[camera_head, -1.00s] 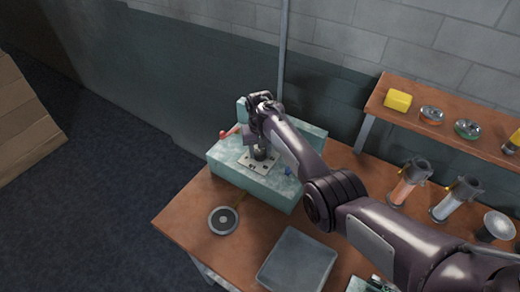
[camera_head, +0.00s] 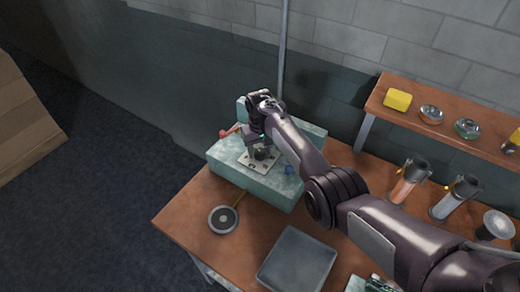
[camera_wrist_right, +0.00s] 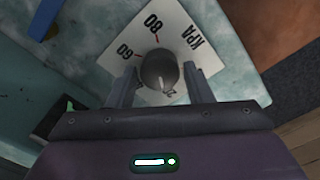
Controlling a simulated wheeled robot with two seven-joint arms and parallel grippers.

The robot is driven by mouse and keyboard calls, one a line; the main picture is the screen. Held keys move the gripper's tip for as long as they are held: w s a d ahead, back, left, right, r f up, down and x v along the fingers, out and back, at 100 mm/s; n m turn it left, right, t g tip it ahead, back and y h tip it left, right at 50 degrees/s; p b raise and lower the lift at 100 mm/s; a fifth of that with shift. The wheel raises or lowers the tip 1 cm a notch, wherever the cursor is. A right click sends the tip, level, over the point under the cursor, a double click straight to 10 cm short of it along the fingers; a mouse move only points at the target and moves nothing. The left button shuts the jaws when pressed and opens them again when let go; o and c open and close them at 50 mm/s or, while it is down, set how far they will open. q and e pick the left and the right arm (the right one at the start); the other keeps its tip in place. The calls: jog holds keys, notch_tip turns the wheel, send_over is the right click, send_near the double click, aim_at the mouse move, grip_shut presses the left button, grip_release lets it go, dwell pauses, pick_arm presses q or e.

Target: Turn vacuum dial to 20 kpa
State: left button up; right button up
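The vacuum dial is a dark round knob (camera_wrist_right: 158,72) on a white plate (camera_wrist_right: 199,57) marked 60, 80 and KPA in the right wrist view. In the head view the plate (camera_head: 246,162) sits on top of a pale green box (camera_head: 232,176). My right gripper (camera_wrist_right: 159,82) is open, with one finger on each side of the knob; I cannot make out firm contact. In the head view it stands over the plate (camera_head: 259,146). My left gripper is not in view.
A red handle (camera_head: 228,132) and a small blue knob (camera_head: 289,170) are on the box. A round gauge-like disc (camera_head: 223,219) and a grey tray (camera_head: 297,262) lie on the wooden table in front. A shelf (camera_head: 440,130) with small items stands at right.

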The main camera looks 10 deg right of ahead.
aim_at(260, 151)
jog(key=shift+o, duration=1.1)
notch_tip(260, 151, up, 3)
jog(key=shift+f+p, duration=0.15)
jog(key=shift+p, duration=1.05)
notch_tip(260, 151, up, 5)
jog(key=shift+f, duration=0.1)
